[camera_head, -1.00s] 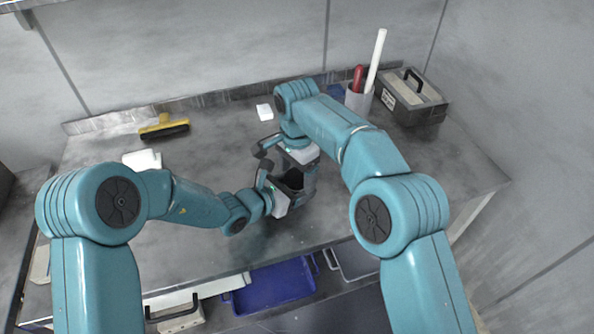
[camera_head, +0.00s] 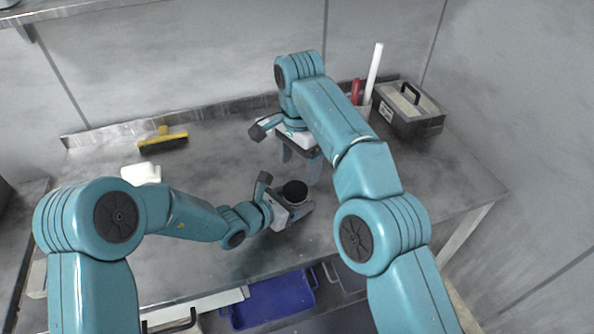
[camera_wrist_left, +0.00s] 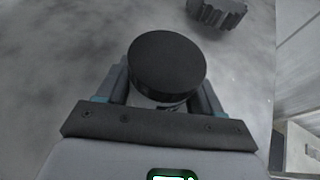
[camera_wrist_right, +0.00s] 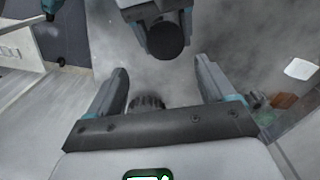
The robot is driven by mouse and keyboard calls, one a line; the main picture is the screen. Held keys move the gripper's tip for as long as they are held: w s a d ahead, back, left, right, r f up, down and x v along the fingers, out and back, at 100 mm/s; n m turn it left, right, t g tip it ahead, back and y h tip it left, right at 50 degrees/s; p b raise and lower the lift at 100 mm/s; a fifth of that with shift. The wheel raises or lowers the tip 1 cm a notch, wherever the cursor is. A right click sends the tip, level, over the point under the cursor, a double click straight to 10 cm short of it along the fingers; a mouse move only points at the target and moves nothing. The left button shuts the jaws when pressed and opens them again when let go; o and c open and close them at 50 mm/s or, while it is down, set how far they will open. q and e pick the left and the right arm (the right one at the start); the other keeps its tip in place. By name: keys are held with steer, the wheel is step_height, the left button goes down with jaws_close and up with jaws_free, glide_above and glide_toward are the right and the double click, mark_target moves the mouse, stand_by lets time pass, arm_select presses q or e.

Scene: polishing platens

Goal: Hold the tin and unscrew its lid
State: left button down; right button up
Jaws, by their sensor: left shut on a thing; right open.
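The tin (camera_head: 295,190) is a dark cylinder in the head view, upright in my left gripper (camera_head: 286,198), which is shut around its sides. My right gripper (camera_head: 301,167) is open, above and behind the tin.
A yellow brush (camera_head: 163,140) and a white block (camera_head: 141,173) are on the bench at left. A grey toolbox (camera_head: 409,112) and a cup (camera_head: 362,107) with red and white sticks stand at back right. A blue bin (camera_head: 270,299) is below. The bench between is mostly clear.

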mark_target(295, 189)
arm_select(q)
steer(key=shift+f, duration=0.1)
arm_select(e)
steer(key=shift+w+a+r, duration=0.1)
steer(key=shift+a+r, duration=0.1)
steer(key=shift+a+f, duration=0.2)
steer(key=shift+f, duration=0.35)
step_height(295, 189, down, 7)
steer(key=shift+f, duration=0.15)
steer(key=shift+c, duration=0.3)
steer(key=c, duration=1)
steer(key=o, duration=1.1)
steer(key=shift+o, duration=0.2)
steer(key=shift+r, duration=2.3)
